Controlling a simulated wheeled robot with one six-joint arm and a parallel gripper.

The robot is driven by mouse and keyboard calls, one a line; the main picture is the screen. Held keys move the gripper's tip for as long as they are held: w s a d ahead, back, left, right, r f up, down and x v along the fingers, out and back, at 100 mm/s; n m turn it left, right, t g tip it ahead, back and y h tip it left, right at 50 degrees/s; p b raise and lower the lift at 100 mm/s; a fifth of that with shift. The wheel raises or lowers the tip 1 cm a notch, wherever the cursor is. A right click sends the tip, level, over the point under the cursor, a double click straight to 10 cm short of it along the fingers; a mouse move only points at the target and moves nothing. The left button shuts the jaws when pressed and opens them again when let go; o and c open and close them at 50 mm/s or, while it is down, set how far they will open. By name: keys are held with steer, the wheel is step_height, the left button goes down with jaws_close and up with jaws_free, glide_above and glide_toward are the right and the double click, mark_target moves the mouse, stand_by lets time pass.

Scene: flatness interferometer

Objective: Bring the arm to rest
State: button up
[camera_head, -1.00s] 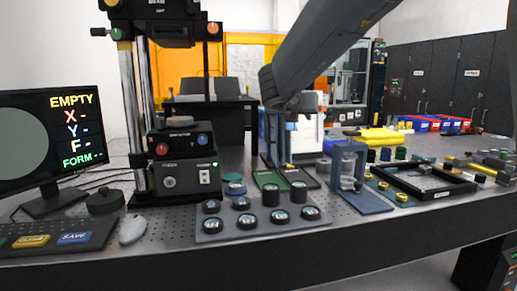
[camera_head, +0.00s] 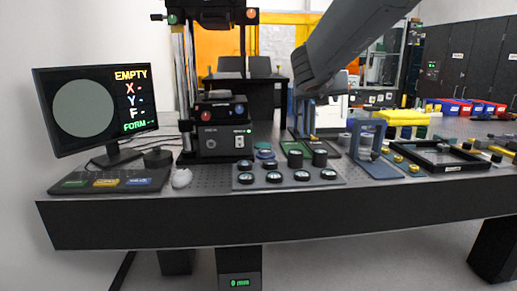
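My arm (camera_head: 365,45) reaches in from the upper right and slopes down to the left. Its wrist end (camera_head: 312,84) appears in front of the back part of the bench, above a small stand. Whether anything is held does not show.
The monitor (camera_head: 96,110) reads EMPTY beside a grey disc. The interferometer column (camera_head: 187,100) stands right of it. Several dark round pieces lie on a grey tray (camera_head: 240,184). A blue frame stand (camera_head: 369,130) and a black frame (camera_head: 447,167) are further right. Floor shows below the bench (camera_head: 130,221).

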steer(key=s+a+f+n+g+y+p, duration=0.15)
steer(key=s+a+f+n+y, duration=0.35)
steer(key=f+n, duration=0.55)
steer(key=s+a+f+n+g+y, duration=0.1)
steer(key=s+f+n+g+y, duration=0.15)
steer(key=s+f+n, duration=0.8)
steer(key=s+d+f+n+g, duration=0.2)
steer(key=s+f+n+g, duration=0.1)
steer(key=s+n, duration=0.2)
steer(key=s+d+f+n+g+h, duration=0.1)
steer(key=s+d+f+n+g, duration=0.1)
steer(key=s+n, duration=0.4)
steer(key=s+d+f+n+g+h+p, duration=0.1)
steer(key=s+f+n+g, duration=0.2)
steer(key=s+n, duration=0.3)
steer(key=s+f, duration=0.1)
steer(key=s, duration=0.4)
steer(key=shift+d+f+g, duration=0.15)
steer(key=shift+d+g, duration=0.15)
steer(key=shift+d, duration=0.1)
